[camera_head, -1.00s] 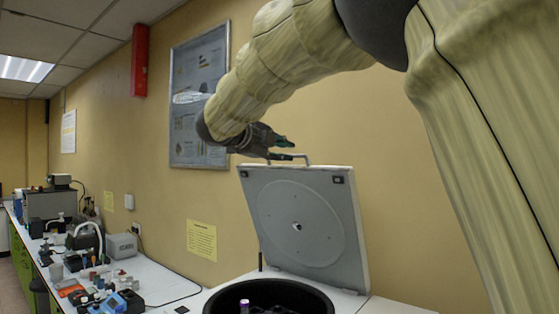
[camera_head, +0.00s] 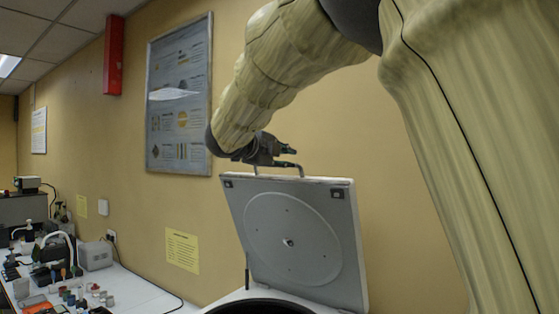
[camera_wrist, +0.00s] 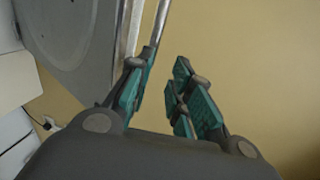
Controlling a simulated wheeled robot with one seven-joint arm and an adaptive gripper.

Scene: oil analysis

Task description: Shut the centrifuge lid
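The centrifuge lid (camera_head: 293,230) is a grey panel with a round disc on its inner face, standing raised and tilted back in the head view. A thin metal handle (camera_head: 301,172) rises above its top edge. The dark centrifuge bowl (camera_head: 262,307) shows below, cut off by the frame. My gripper (camera_head: 293,157) is at the handle, above the lid's top edge. In the wrist view my gripper (camera_wrist: 163,95) has its teal-padded fingers apart with nothing between them. The handle (camera_wrist: 157,25) runs close by the left finger; I cannot tell whether they touch.
A yellow wall with a framed poster (camera_head: 180,95) and a yellow note (camera_head: 182,250) stands behind. The white bench (camera_head: 140,290) at left holds several small vials and instruments. The air left of the lid is clear.

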